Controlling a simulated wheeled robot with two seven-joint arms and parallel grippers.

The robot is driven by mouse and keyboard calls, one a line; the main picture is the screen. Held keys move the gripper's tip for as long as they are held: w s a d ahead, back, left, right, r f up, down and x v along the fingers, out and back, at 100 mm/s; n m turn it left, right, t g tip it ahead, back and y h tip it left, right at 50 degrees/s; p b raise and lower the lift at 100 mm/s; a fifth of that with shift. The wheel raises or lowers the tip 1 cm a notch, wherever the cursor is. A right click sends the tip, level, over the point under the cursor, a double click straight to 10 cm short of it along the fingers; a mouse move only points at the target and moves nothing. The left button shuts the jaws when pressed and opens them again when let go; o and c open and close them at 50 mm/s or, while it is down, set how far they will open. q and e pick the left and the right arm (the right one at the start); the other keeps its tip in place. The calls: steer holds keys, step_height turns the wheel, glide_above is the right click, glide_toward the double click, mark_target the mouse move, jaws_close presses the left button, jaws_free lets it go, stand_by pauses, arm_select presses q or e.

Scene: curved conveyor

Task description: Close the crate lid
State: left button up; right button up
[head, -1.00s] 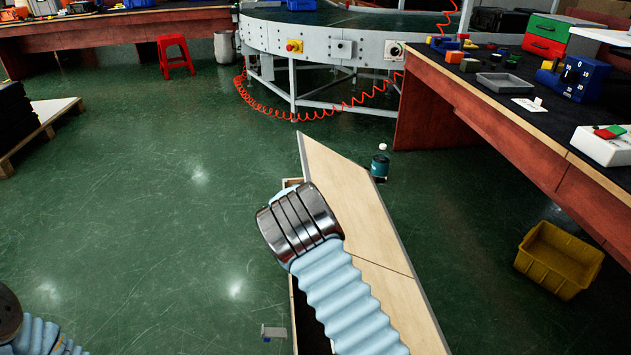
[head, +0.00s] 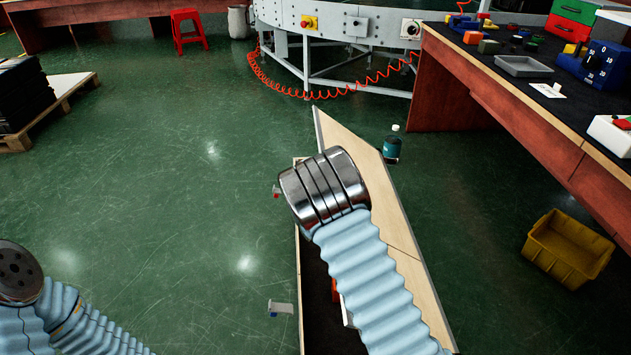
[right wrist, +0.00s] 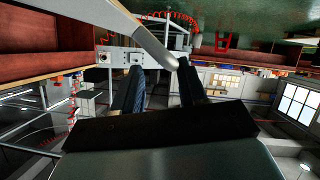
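The crate (head: 299,260) stands on the floor at the lower middle of the head view, its dark inside partly showing. Its pale wooden lid (head: 402,232) stands raised along the right side, tilted open. My right arm reaches over the crate, its silver wrist in front of the lid; this hides the right gripper in the head view. In the right wrist view the right gripper (right wrist: 160,88) has its two dark fingers apart, with nothing visible between them. A grey bar-like edge (right wrist: 140,35) crosses near the fingertips; I cannot tell whether they touch it. My left gripper is out of view.
A bottle (head: 392,145) stands on the floor just behind the lid. A yellow bin (head: 567,250) is on the floor at right, below a workbench (head: 530,130). The conveyor (head: 340,65) is at the back.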

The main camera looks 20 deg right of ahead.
arm_select(q)
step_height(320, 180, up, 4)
steer(key=p, duration=0.4)
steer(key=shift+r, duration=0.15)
arm_select(e)
steer(key=v, duration=1.3)
steer(key=shift+a+r, duration=0.15)
steer(key=shift+a, duration=0.15)
steer(key=shift+w, duration=0.1)
steer(key=s+a+f+g+y, duration=0.1)
steer(key=s+f+g+y, duration=0.15)
steer(key=s+f, duration=0.55)
steer(key=s+f+g+y, duration=0.1)
steer(key=s+f+g, duration=0.35)
steer(key=f, duration=0.75)
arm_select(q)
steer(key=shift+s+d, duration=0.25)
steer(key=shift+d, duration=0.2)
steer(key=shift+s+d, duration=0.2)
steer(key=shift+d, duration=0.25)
arm_select(e)
steer(key=s+a+f+g+y, duration=0.2)
steer(key=s+a, duration=0.3)
steer(key=s, duration=0.4)
steer(key=s+a+f+g+y, duration=0.3)
steer(key=s+a, duration=0.2)
steer(key=s, duration=0.4)
steer(key=shift+a+f+m, duration=0.15)
steer(key=shift+f+m, duration=0.15)
steer(key=shift+f, duration=0.05)
